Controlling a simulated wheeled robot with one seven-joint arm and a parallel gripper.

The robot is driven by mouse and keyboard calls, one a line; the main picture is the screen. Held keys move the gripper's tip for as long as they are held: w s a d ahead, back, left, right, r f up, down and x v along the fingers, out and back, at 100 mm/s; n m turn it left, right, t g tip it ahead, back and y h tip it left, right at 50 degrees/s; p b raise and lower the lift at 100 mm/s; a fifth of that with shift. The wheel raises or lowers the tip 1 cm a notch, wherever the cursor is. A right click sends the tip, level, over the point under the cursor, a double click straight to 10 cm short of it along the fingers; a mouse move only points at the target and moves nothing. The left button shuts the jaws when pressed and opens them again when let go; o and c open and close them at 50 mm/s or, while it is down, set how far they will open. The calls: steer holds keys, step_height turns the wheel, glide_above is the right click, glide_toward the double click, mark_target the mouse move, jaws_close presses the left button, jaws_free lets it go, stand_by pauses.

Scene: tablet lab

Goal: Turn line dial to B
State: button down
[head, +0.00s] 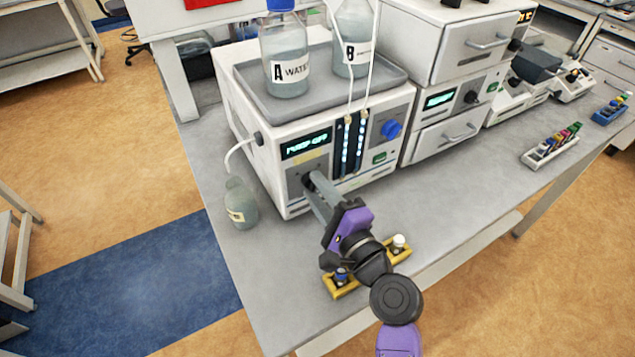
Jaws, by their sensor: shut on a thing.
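The white pump unit (237,127) stands on the grey bench, its screen reading "PUMP OFF". My gripper (312,184) reaches the lower left of its front panel, below the screen, and is shut on a dark knob there, which I take to be the line dial. The fingers hide most of the knob, so its pointer and markings cannot be read. Bottle A (284,75), labelled water, and bottle B (352,50) stand in the grey tray (253,88) on top, with thin tubes running down to the front panel.
A blue knob (391,129) sits on the panel's right. A small bottle (240,205) stands left of the unit. A yellow rack (345,291) with small vials lies under my arm near the bench's front edge. Stacked instruments (440,110) stand close on the right.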

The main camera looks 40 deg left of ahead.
steer(key=m+p, duration=0.2)
steer(key=m, duration=0.3)
steer(key=shift+p, duration=0.4)
steer(key=shift+f+m, duration=0.1)
steer(key=shift+m, duration=0.3)
steer(key=c, duration=1)
jaws_free()
steer(key=shift+c, duration=0.2)
steer(key=shift+d, duration=0.15)
steer(key=v, duration=0.7)
steer(key=shift+s+d+b, duration=0.15)
steer(key=shift+d+b, duration=0.15)
steer(key=shift+b, duration=0.15)
